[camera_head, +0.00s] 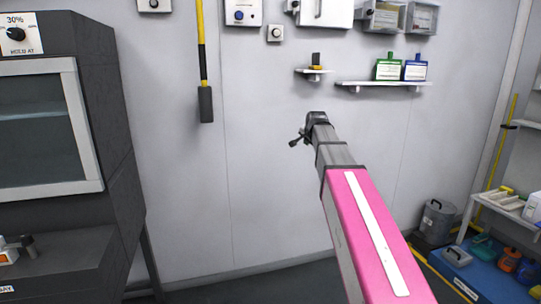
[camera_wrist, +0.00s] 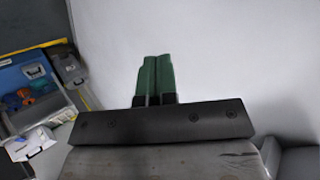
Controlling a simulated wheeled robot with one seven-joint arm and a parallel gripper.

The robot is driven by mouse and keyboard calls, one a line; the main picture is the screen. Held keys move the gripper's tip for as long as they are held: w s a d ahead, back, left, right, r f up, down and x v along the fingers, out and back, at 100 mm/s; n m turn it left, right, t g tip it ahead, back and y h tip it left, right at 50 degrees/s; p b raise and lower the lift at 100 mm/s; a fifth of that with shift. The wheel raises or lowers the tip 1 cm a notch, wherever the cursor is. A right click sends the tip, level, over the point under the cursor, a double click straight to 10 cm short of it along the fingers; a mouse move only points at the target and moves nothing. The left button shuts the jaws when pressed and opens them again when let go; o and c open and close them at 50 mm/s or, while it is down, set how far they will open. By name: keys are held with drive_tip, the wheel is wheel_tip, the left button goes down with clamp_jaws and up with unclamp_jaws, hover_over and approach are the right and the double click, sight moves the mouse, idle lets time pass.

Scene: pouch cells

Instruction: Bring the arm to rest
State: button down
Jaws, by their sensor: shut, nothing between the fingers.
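My gripper (camera_wrist: 156,58) shows in the wrist view, with its two green fingers side by side and shut with nothing between them. A dark crossbar lies at the base of the fingers. In the head view my arm, with a pink link, reaches up from the lower right towards the wall. The gripper is in free air, apart from any object.
A dark cabinet (camera_head: 110,120) with a window stands at the left. A wall shelf (camera_head: 383,84) holds a green bottle (camera_head: 388,67) and a blue bottle (camera_head: 415,68). A grey bin (camera_head: 437,219) and a blue tray (camera_head: 478,270) with containers are at the lower right.

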drive_tip(key=s+d+f+n+g, duration=0.1)
drive_tip(key=s+f+n+g, duration=0.3)
drive_tip(key=s+f, duration=1.2)
drive_tip(key=s+d+f+n+g, duration=0.1)
drive_tip(key=s+f+n+g, duration=0.3)
drive_tip(key=s+f, duration=1.3)
wheel_tip(320, 180, down, 6)
drive_tip(key=shift+d+f+n+g, duration=0.15)
drive_tip(key=shift+n+g, duration=0.25)
drive_tip(key=shift+g, duration=0.2)
drive_tip(key=c, duration=1.8)
unclamp_jaws()
